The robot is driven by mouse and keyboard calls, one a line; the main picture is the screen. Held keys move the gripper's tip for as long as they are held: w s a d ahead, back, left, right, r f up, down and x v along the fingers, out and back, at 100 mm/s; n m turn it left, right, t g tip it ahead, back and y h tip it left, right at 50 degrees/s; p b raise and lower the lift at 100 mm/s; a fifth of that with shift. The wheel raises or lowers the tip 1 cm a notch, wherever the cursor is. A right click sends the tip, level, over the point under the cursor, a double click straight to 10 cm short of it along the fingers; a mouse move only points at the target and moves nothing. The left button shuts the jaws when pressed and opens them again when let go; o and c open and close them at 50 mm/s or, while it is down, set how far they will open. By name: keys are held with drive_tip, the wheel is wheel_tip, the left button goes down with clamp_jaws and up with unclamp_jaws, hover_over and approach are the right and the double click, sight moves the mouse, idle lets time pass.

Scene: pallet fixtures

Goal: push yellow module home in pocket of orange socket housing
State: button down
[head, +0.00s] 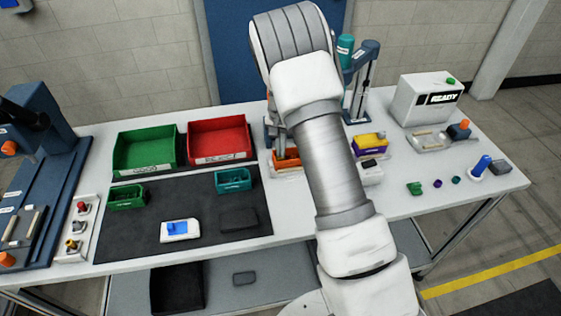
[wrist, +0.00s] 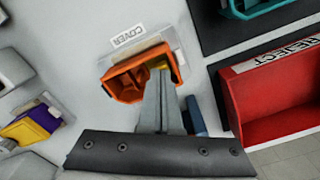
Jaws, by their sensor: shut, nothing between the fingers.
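The orange socket housing (wrist: 123,87) sits by a "COVER" label in the wrist view. It also shows in the head view (head: 288,167), partly behind my arm. A small yellow piece (wrist: 158,65), which looks like the yellow module, shows inside the housing at its right part, mostly hidden by my fingers. My gripper (wrist: 160,78) is shut and empty, its tips over the right part of the housing at the yellow piece. I cannot tell whether the tips touch it or how deep it sits.
A purple block with a yellow top (head: 369,143) stands right of my arm. A red reject bin (head: 217,140) and a green bin (head: 146,151) stand at the back left. A teal bin (head: 233,180) stands on the dark mat (head: 200,205). Small loose parts lie at the right.

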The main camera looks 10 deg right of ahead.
idle(0.3)
wheel_tip(320, 180, up, 7)
drive_tip(key=p, duration=0.4)
idle(0.4)
idle(0.3)
drive_tip(key=s+r+n+t+y, duration=0.1)
drive_tip(key=s+r, duration=0.6)
drive_tip(key=r, duration=0.3)
drive_tip(key=s+r+n+t, duration=0.2)
drive_tip(key=s+r, duration=0.4)
drive_tip(key=r, duration=0.4)
drive_tip(key=s+r+n+t+h+b, duration=0.1)
drive_tip(key=s+r+n+t, duration=0.1)
drive_tip(key=s, duration=1.7)
drive_tip(key=shift+s+r+n+t, duration=0.25)
drive_tip(key=shift+r+n, duration=0.25)
drive_tip(key=shift+r, duration=0.35)
